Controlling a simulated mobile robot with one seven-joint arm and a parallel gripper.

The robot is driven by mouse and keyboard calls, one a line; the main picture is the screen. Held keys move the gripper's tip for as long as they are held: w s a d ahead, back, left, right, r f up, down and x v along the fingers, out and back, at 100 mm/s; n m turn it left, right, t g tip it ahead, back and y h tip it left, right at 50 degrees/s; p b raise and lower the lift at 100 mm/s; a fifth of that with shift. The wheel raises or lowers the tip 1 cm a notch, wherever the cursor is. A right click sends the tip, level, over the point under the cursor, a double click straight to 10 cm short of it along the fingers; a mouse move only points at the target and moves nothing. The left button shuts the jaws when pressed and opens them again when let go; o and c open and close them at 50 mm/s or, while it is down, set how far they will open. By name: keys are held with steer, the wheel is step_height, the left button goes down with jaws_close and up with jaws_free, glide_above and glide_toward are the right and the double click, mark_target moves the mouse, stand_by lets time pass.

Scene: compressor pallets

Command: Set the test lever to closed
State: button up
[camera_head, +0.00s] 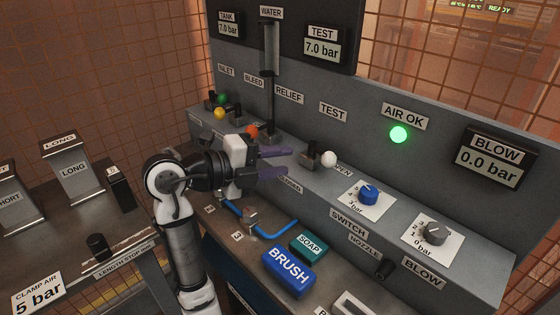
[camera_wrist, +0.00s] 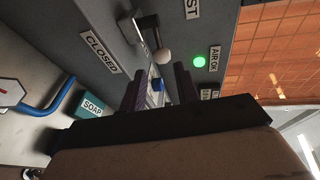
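The test lever's white knob (camera_head: 328,159) is on the grey console below the TEST label (camera_head: 333,112). Its lever leans right from a dark bracket, with the knob beside the OPEN label (camera_head: 342,170). The CLOSED label (camera_head: 290,185) is further left, partly hidden by my gripper. My gripper (camera_head: 287,162) is open and empty, its purple fingers pointing right toward the lever, short of the knob. In the wrist view the white knob (camera_wrist: 163,57) appears beyond the fingertips, roughly between them, apart from both. The CLOSED label (camera_wrist: 100,53) is at upper left there.
Orange (camera_head: 251,132), yellow (camera_head: 219,113) and green knobs are behind my gripper at left. A blue dial (camera_head: 369,194) and a grey dial (camera_head: 435,233) are to the right. The brush block (camera_head: 289,270) and soap block (camera_head: 309,246) lie in front, near a blue hose.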

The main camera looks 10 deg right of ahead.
steer(key=shift+d+r, duration=0.1)
steer(key=shift+c, duration=1.1)
steer(key=d+r+n+g+y+p, duration=0.1)
steer(key=d+r+n, duration=0.1)
steer(key=d+r+n+g+y+p, duration=0.1)
steer(key=d+r+n, duration=0.1)
steer(key=d, duration=0.1)
steer(key=shift+w+r, duration=0.15)
steer(key=shift+r, duration=0.15)
jaws_close()
step_height(320, 180, up, 4)
steer(key=n+y+p, duration=0.5)
steer(key=n+y, duration=0.6)
steer(key=n, duration=1)
glide_above(321, 154)
steer(key=s, duration=0.3)
steer(key=shift+w+d+r+g, duration=0.15)
steer(key=shift+w+d+g, duration=0.15)
steer(key=shift+d, duration=0.1)
steer(key=p+x, duration=0.1)
steer(key=x, duration=0.8)
steer(key=shift+d+f, duration=0.2)
steer(key=shift+f, duration=0.2)
